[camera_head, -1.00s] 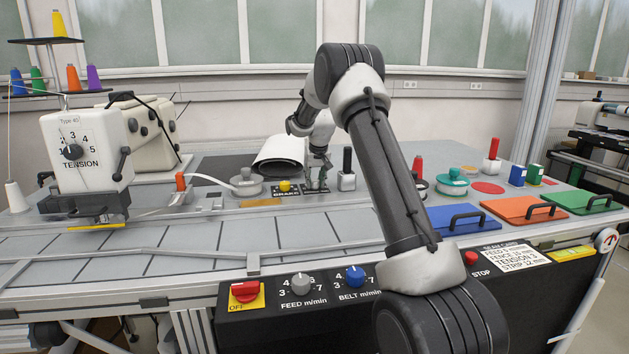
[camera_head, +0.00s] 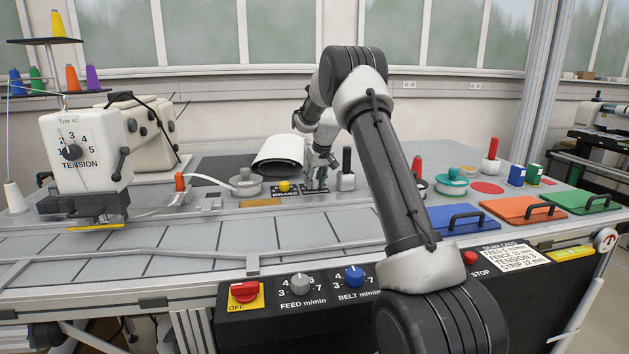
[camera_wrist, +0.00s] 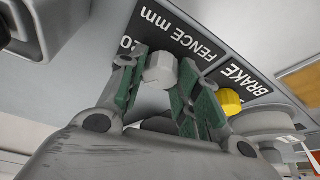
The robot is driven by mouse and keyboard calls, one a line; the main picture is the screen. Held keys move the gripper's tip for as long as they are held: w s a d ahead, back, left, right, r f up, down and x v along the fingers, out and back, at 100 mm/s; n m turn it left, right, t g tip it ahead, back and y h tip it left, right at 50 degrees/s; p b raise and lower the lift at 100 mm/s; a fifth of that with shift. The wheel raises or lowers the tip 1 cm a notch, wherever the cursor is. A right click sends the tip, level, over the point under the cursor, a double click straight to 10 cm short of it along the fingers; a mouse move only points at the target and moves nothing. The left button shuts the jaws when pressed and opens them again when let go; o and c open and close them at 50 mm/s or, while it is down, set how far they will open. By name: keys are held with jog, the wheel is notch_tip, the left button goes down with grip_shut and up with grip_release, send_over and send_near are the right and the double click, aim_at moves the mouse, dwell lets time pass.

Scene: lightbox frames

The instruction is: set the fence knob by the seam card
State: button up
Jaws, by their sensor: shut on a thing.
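The fence knob (camera_wrist: 161,70) is a pale grey faceted knob on a dark plate (camera_wrist: 190,38) lettered "FENCE mm", seen in the wrist view. My gripper (camera_wrist: 163,62) is shut on it, with a green-padded finger on each side. The number 20 shows beside the left finger; the knob's pointer and the rest of its scale are hidden. In the head view my gripper (camera_head: 318,184) is down at the plate and covers the knob. The seam card (camera_head: 502,257) on the front panel reads FEED 5 m/min, FENCE 15 mm, TENSION 3, STRIP 12 mm.
The yellow brake knob (camera_wrist: 229,101) is close beside my right finger. A black-handled block (camera_head: 346,170) stands just right of my gripper. The grey table front (camera_head: 190,242) is clear.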

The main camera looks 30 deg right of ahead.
jog(key=o, duration=1)
jog(key=v, duration=1.2)
